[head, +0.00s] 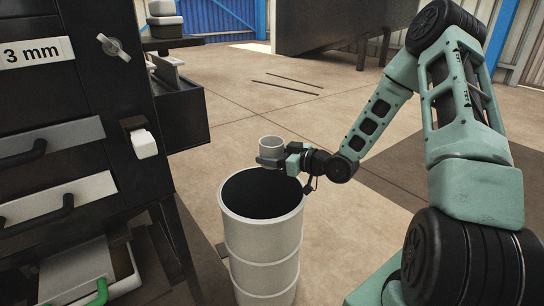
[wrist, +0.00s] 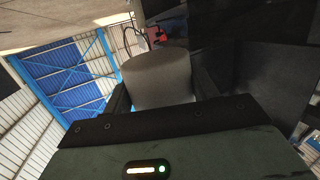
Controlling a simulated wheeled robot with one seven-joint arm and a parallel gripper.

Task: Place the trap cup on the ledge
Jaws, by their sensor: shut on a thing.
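The trap cup (head: 272,147) is a light grey cylinder. It is roughly upright, above the far rim of an open white drum. My gripper (head: 270,160) is shut on it near its lower part. In the wrist view the cup (wrist: 158,82) fills the space between the two dark fingers of my gripper (wrist: 160,95); its inside is hidden. At the left stands a dark cabinet (head: 95,95). A black tray-like shelf (head: 184,118) juts from its right side, and a small bracket with a white block (head: 144,143) is on its front. I cannot tell which part is the ledge.
The white drum (head: 264,250) stands directly below my gripper, its dark mouth open. The cabinet has drawers (head: 55,147) with black handles, and a white tray with a green handle (head: 100,292) low down. Clear floor lies behind the drum. Two thin dark rods (head: 287,87) lie farther back.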

